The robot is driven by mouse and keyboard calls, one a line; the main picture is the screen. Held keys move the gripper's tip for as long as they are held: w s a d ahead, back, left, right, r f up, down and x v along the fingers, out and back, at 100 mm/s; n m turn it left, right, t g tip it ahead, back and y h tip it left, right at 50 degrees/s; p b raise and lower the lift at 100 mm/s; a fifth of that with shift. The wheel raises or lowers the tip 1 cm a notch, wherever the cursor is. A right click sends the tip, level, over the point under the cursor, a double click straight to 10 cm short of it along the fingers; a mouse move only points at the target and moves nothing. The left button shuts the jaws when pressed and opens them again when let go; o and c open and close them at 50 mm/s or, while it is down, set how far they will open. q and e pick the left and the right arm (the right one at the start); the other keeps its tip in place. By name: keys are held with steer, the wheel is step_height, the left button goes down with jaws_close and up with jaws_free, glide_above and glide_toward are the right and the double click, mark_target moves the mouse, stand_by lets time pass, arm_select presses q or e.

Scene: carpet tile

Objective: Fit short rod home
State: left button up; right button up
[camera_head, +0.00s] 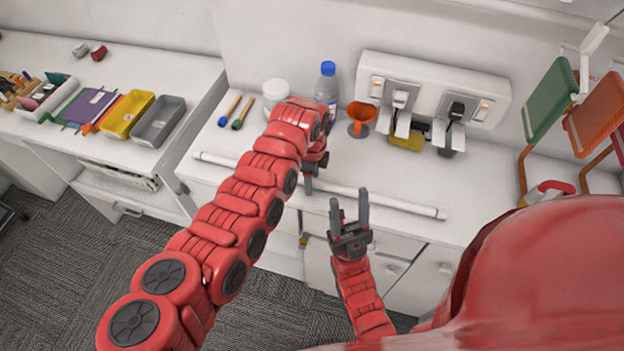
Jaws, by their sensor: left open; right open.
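A long white rod (400,203) lies along the front of the white counter, partly hidden behind my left arm. Two short sticks lie at the counter's back left: one with a blue end (230,110) and one with a green end (242,113). I cannot tell which item is the short rod. My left gripper (309,184) points down over the counter near the middle of the long rod, its fingers partly hidden; it appears empty. My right gripper (349,203) is open and empty, fingers pointing up, in front of the counter edge.
A white jar (276,92), a blue-capped bottle (327,86) and an orange funnel-like cup (361,117) stand at the back. A wall panel (432,77) holds two grey fixtures. Yellow (128,113) and grey (158,121) trays sit left. Green and orange panels (550,102) stand right.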

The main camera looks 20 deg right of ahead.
arm_select(q)
jaws_close()
steer(key=shift+r, duration=0.2)
stand_by(0.5)
